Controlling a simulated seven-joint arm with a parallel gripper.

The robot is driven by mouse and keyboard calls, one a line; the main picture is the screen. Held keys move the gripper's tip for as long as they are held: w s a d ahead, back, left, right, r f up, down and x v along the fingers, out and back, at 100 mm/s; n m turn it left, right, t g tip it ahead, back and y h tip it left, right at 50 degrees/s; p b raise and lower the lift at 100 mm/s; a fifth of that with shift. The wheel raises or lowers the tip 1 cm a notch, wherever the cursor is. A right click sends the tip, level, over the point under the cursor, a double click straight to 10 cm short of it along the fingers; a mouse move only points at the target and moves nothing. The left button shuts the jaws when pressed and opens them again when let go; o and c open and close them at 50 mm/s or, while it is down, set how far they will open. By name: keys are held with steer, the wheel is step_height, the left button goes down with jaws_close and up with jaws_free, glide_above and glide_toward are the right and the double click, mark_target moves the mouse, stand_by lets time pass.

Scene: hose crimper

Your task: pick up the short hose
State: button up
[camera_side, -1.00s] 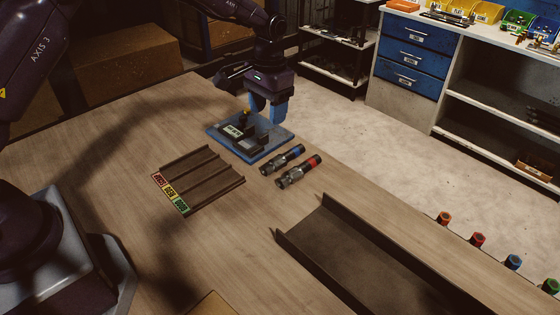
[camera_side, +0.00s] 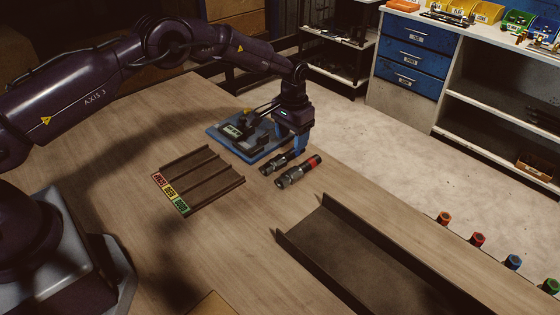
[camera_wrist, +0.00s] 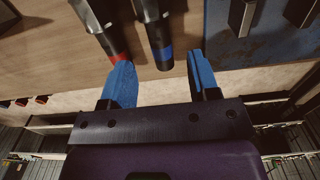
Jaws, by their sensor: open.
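Two dark hoses with metal fittings lie side by side on the wooden table. The blue-banded hose (camera_side: 276,166) looks slightly the shorter, though I cannot be sure; it also shows in the wrist view (camera_wrist: 155,35). The red-banded hose (camera_side: 293,178) lies nearer the side camera and left in the wrist view (camera_wrist: 98,22). My gripper (camera_side: 300,149) is open at the banded end of the blue-banded hose, hiding its band from the side. In the wrist view, this end appears between my blue fingers (camera_wrist: 158,60). The red-banded end appears close to the left finger; contact is unclear.
A blue-based crimping fixture (camera_side: 222,141) stands just beside my gripper. A brown slotted rack (camera_side: 205,186) with coloured labels lies to the left. A long dark tray (camera_side: 350,255) is at the lower right. The table's far edge is close behind the hoses.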

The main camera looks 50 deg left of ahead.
mark_target(291, 151)
step_height(291, 151, down, 5)
steer(key=shift+s+f, duration=0.1)
steer(key=shift+c, duration=0.4)
jaws_close()
